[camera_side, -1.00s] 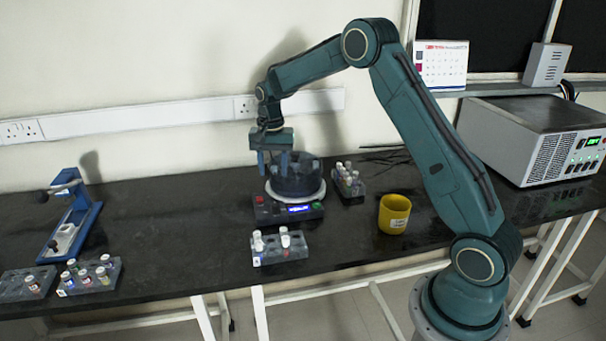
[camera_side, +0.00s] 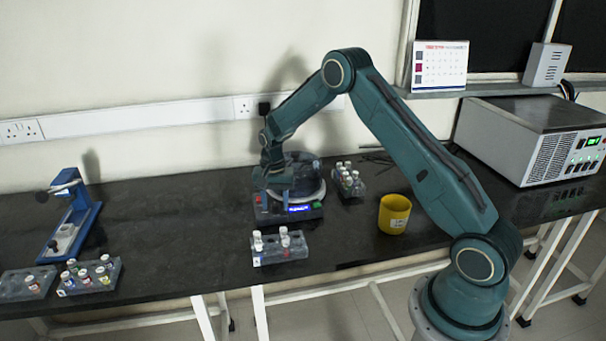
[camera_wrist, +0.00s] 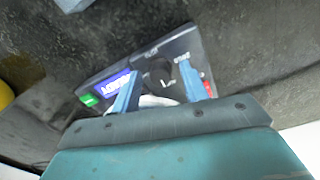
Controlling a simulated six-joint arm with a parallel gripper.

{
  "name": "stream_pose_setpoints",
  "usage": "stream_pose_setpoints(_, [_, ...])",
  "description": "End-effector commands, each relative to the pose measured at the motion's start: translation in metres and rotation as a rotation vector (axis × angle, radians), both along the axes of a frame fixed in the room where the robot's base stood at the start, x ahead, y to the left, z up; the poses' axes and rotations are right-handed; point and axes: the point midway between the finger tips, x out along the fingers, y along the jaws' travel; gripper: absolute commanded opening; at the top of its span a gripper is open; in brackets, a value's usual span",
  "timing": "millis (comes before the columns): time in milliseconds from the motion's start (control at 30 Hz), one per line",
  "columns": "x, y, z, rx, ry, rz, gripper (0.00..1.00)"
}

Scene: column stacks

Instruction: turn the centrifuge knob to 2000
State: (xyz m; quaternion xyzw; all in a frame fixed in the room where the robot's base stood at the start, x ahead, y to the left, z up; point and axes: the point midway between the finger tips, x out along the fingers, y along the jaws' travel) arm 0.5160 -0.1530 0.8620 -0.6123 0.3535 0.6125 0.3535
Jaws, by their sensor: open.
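The centrifuge (camera_side: 309,187) stands on the black bench, a round drum on a dark base. Its front panel shows a lit blue display (camera_side: 299,208), a red button (camera_side: 258,199) and a green button (camera_side: 316,205). My gripper (camera_side: 275,200) is low at the front left of the drum and hides part of it. In the wrist view the dark round knob (camera_wrist: 158,72) lies between the two blue fingers of my open gripper (camera_wrist: 158,82), with gaps visible. The display (camera_wrist: 117,85) is there too, but its digits are too blurred to read.
A rack of white-capped vials (camera_side: 279,247) stands in front of the centrifuge, another (camera_side: 348,180) to its right. A yellow cup (camera_side: 394,214) stands farther right. Other racks (camera_side: 88,276) and a blue device (camera_side: 72,214) are at the left.

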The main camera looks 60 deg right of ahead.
Motion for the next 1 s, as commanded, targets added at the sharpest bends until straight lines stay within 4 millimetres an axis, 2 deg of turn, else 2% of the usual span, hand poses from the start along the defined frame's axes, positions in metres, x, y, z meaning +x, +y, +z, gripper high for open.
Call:
stream_pose_setpoints(267, [0.0, 0.0, -0.0009, 0.0, 0.0, 0.0, 0.44])
stream_pose_setpoints(400, [0.0, 0.0, -0.0007, 0.0, 0.0, 0.0, 0.17])
stream_pose_setpoints(500, [0.0, 0.0, -0.0006, 0.0, 0.0, 0.0, 0.0])
stream_pose_setpoints(1000, [0.0001, 0.0, -0.0003, 0.0, 0.0, 0.088, 0.0])
